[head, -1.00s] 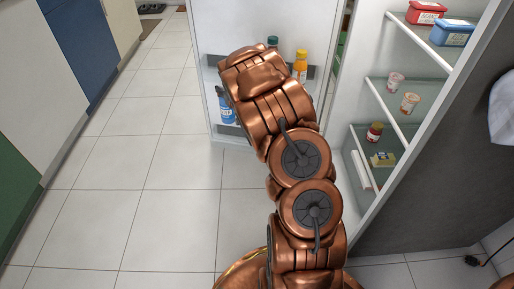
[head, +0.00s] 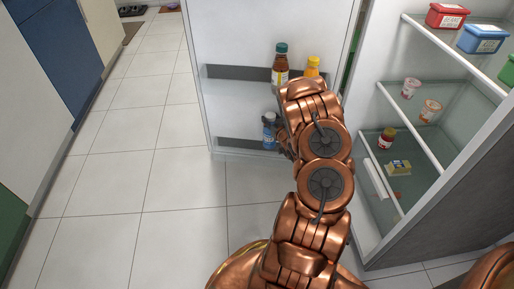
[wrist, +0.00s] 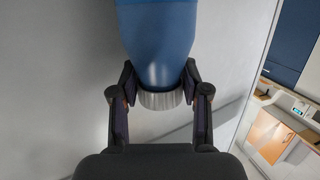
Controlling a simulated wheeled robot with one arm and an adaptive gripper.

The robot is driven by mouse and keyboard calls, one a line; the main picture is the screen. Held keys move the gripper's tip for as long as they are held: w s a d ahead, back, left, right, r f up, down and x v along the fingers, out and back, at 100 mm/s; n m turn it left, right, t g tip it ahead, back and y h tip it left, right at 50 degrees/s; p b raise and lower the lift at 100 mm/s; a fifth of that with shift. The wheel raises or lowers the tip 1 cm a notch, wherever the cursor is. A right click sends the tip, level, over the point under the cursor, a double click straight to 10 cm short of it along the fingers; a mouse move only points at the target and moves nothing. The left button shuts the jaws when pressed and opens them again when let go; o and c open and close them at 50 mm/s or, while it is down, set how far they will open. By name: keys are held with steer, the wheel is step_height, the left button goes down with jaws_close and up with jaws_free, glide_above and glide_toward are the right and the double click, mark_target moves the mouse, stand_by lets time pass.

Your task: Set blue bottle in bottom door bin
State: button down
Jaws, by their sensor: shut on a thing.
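The blue bottle (head: 269,132) is upright at the bottom door bin (head: 232,144), low on the open fridge door. Its base appears to be within or just at the bin; I cannot tell whether it touches the floor of the bin. In the wrist view the blue bottle (wrist: 158,35) fills the top middle, with its pale ribbed cap between the fingers. My gripper (wrist: 160,78) is shut on the bottle near its cap. In the head view my arm hides most of the gripper.
A brown bottle with a green cap (head: 280,68) and a yellow-capped bottle (head: 312,67) stand in the upper door bin (head: 230,73). Fridge shelves on the right hold tubs, cups, a jar and a yellow-topped pack. Tiled floor (head: 110,185) is open at left.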

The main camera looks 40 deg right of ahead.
mark_target(271, 139)
steer(key=f, duration=0.2)
steer(key=f+b, duration=0.1)
steer(key=f, duration=0.1)
steer(key=f+b, duration=0.1)
steer(key=f, duration=0.1)
steer(key=shift+w+a+f, duration=0.1)
steer(key=shift+w+a, duration=0.1)
steer(key=shift+w, duration=0.05)
steer(key=shift+f+b, duration=0.65)
steer(key=shift+f, duration=1.15)
steer(key=c, duration=0.6)
jaws_free()
steer(key=shift+o, duration=0.2)
